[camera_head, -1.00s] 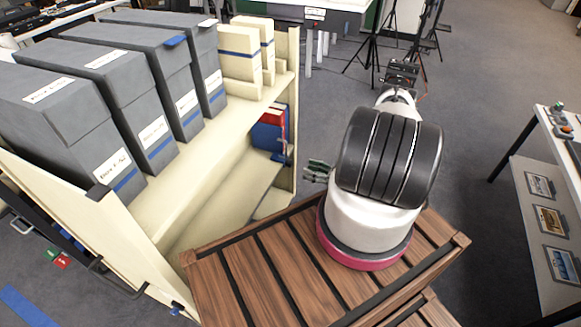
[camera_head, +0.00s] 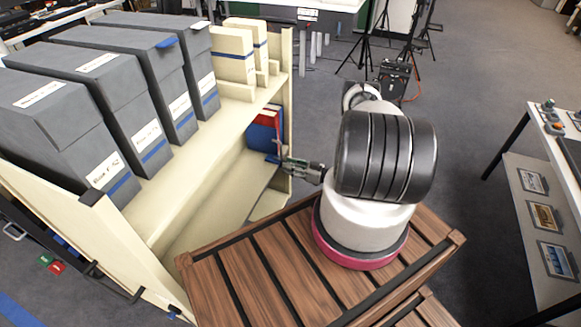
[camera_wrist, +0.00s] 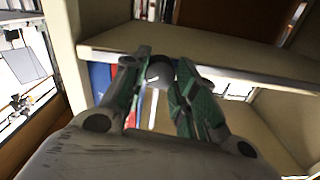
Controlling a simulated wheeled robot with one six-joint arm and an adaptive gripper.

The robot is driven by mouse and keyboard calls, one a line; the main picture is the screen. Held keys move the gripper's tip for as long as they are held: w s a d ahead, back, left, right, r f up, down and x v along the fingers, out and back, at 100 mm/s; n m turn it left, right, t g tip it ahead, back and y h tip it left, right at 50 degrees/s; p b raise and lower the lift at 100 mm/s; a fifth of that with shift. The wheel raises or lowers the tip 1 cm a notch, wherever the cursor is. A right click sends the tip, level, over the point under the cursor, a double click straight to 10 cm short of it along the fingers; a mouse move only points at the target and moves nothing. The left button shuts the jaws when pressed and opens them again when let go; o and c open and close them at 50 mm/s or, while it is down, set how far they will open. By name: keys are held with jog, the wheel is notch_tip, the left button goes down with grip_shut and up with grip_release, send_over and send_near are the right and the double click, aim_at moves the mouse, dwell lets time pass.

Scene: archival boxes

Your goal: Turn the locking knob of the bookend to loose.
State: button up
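The bookend (camera_head: 279,140) is a thin upright plate beside red and blue books on the lower shelf; it is small in the head view. Its knob looks like the dark round end (camera_wrist: 159,74) in the wrist view. My gripper (camera_head: 284,162) reaches the shelf opening from the right, close to the bookend. In the wrist view, the green-padded fingers of my gripper (camera_wrist: 163,66) stand apart, one on each side of the knob. I cannot tell whether either finger touches it. The knob's setting cannot be read.
The blue book (camera_head: 262,137) and red book (camera_head: 266,117) stand behind the bookend. The cream shelf unit (camera_head: 287,90) has a side post and an upper board (camera_wrist: 225,72) close above my gripper.

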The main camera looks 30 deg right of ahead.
jog(key=shift+c, duration=1.3)
jog(key=n, duration=1.1)
jog(key=shift+n, duration=0.3)
jog(key=o, duration=1.1)
jog(key=shift+c, duration=0.2)
